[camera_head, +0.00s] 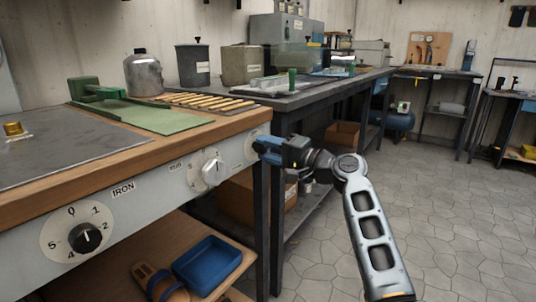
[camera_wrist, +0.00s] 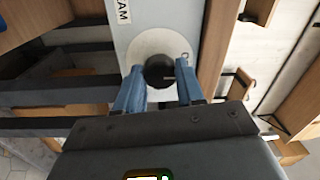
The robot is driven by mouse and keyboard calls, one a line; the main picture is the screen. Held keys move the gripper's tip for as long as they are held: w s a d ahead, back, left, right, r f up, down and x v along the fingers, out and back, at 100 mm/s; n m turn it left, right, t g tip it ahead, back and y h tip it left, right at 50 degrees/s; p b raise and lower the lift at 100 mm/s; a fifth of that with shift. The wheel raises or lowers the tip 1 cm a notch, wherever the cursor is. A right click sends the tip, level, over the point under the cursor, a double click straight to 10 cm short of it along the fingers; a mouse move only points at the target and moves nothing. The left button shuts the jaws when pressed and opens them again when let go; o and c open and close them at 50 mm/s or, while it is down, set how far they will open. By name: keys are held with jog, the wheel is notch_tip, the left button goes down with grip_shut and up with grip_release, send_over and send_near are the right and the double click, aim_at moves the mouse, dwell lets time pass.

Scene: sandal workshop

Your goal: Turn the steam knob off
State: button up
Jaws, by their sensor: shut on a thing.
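The steam knob (camera_wrist: 159,72) is a small black round knob on a pale dial plate (camera_wrist: 140,48) with faint markings. A label ending in "AM" (camera_wrist: 123,10) is on the panel beside it in the wrist view. My gripper (camera_wrist: 158,82) has its two blue fingers on either side of the knob, closed against it. In the head view my gripper (camera_head: 266,150) reaches the right end of the grey front panel (camera_head: 140,205). There it hides the steam knob.
A black knob labelled IRON (camera_head: 85,238) and a white knob (camera_head: 213,171) are on the same panel. A blue tray (camera_head: 207,264) lies on the shelf below. A dark workbench (camera_head: 300,98) stands just behind my gripper. The tiled floor at right is open.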

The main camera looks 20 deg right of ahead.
jog(key=shift+f, duration=0.15)
jog(key=o, duration=1)
jog(key=shift+o, duration=0.2)
jog(key=shift+s, duration=0.1)
jog(key=p+v, duration=0.1)
jog(key=v, duration=0.6)
jog(key=shift+s+d+p, duration=0.25)
jog(key=shift+p, duration=0.05)
jog(key=shift+f, duration=0.1)
